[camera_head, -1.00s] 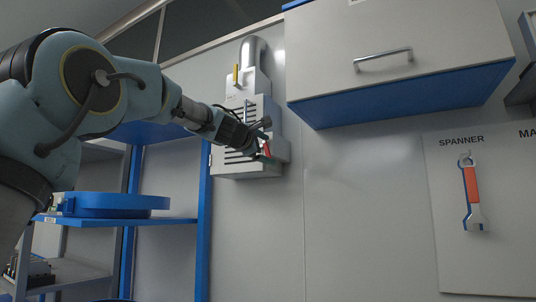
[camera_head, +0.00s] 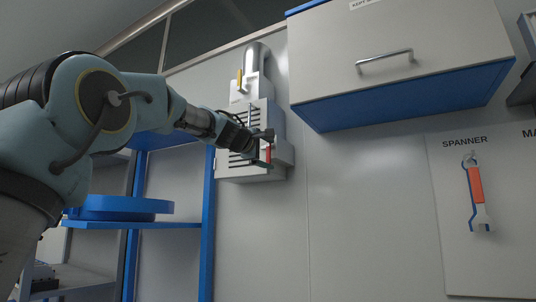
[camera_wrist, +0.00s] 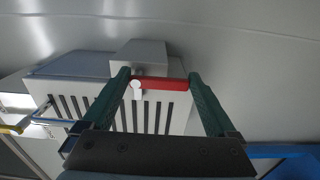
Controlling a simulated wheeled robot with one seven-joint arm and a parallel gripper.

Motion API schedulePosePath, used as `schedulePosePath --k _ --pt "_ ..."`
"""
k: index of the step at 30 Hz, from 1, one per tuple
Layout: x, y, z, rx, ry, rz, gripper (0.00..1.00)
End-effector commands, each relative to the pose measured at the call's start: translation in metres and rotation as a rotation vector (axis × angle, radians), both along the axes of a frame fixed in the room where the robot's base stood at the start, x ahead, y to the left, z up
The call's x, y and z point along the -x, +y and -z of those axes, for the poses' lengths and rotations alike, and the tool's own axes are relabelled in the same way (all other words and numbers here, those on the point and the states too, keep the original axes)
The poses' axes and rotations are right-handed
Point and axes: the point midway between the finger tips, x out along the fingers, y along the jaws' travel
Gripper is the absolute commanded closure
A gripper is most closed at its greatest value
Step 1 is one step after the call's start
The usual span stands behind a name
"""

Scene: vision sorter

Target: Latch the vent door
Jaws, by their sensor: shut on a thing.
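The vent unit is a pale grey wall box with a slatted front, the vent door (camera_head: 232,160), which appears shut. It also shows in the wrist view (camera_wrist: 68,112). A red latch handle (camera_head: 268,153) sits at the right side of the door and looks about upright. In the wrist view the red handle (camera_wrist: 165,83) lies between the two green fingers of my gripper (camera_wrist: 160,78), with a white round-headed piece by its left end. My gripper (camera_head: 262,148) is shut on the handle. The fingers and wrist hide part of the door's right side in the head view.
A yellow lever (camera_head: 239,78) and a curved pipe (camera_head: 257,54) are on the vent unit's top. A wall cabinet (camera_head: 400,55) hangs to the right. A blue shelf rack (camera_head: 208,220) stands left, with a blue round item (camera_head: 120,207). A spanner (camera_head: 475,190) hangs far right.

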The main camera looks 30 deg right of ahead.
Motion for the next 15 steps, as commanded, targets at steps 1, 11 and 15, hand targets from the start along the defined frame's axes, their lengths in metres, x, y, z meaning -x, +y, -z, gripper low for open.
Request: schedulePosePath --k 1,11,15 --pt "0.0000 -0.0004 0.0013 -0.003 -0.002 0.001 0.63" --pt "-0.0001 -0.0001 0.0008 -0.001 0.000 0.000 0.00" --pt "0.0026 0.0064 0.0022 0.000 -0.001 -0.002 0.00"
